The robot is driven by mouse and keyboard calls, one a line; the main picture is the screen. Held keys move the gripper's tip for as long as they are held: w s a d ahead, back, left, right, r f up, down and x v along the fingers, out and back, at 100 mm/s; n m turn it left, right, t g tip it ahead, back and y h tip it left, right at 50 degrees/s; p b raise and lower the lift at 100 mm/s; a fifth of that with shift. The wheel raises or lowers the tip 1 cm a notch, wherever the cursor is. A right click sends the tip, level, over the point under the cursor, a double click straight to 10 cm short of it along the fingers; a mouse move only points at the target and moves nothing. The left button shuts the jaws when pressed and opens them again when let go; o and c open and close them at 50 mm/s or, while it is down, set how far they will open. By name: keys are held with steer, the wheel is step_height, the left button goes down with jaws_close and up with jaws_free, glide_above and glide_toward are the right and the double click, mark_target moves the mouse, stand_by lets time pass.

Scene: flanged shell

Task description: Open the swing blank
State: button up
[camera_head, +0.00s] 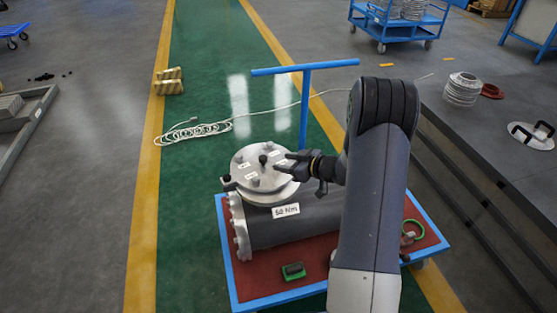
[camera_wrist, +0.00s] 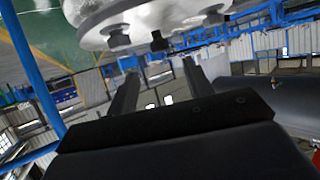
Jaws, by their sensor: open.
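The swing blank (camera_head: 262,172) is a round grey metal disc with small white labels and a dark knob near its middle. It lies on top of the dark flanged shell (camera_head: 300,222), over its left part, and looks closed. My gripper (camera_head: 283,164) is at the right side of the disc, its fingers over or against the rim; contact cannot be told. In the wrist view the disc's edge (camera_wrist: 150,18) with dark bolts fills the top. The two fingers (camera_wrist: 158,80) stand apart with nothing between them.
The shell lies on a blue-framed cart (camera_head: 225,250) with a red top and an upright blue handle (camera_head: 305,100). A small green-black block (camera_head: 293,271) and a green ring (camera_head: 412,231) lie on the cart. A coiled cable (camera_head: 195,132) lies on the green floor.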

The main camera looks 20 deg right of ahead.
mark_target(286, 181)
steer(key=shift+s+d, duration=0.1)
